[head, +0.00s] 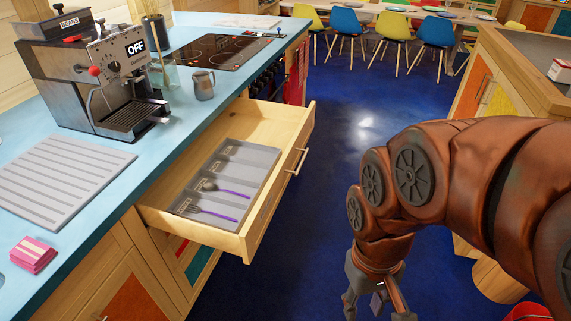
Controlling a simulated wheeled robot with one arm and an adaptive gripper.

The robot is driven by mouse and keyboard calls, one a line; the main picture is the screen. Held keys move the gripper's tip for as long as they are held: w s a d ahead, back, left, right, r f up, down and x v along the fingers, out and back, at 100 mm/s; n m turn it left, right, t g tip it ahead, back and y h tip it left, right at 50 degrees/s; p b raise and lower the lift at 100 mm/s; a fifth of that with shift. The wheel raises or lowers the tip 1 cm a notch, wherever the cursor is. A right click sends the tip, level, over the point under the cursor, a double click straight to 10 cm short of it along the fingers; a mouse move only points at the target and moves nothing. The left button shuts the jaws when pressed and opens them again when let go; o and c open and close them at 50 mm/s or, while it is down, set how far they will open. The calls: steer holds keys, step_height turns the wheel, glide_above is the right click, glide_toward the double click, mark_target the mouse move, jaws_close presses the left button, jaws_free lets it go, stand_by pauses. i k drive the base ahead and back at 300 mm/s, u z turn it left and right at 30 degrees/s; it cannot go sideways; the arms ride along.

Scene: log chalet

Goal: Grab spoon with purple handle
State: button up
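A spoon with a purple handle (228,190) lies in a grey cutlery tray (256,160) inside the open wooden drawer (250,232). Its bowl points left and its handle points right. A fork with a purple handle (210,213) lies in the nearer compartment of the tray. Another utensil (230,150) lies in the far compartment, too small to identify. My gripper (376,311) hangs low at the bottom of the head view, to the right of the drawer and apart from it. Its fingers look spread and empty, partly cut off by the frame edge.
The blue counter (175,135) above the drawer holds a coffee machine (115,85), a metal pitcher (203,85) and a pink sponge stack (33,254). A wooden cabinet (480,85) stands at the right. Blue floor (345,110) is clear between. Chairs stand far back.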

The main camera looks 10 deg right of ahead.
mark_target(212, 187)
steer(key=u, duration=0.05)
steer(key=k, duration=0.35)
steer(key=u, duration=1.05)
steer(key=i, duration=1)
steer(key=u, duration=0.35)
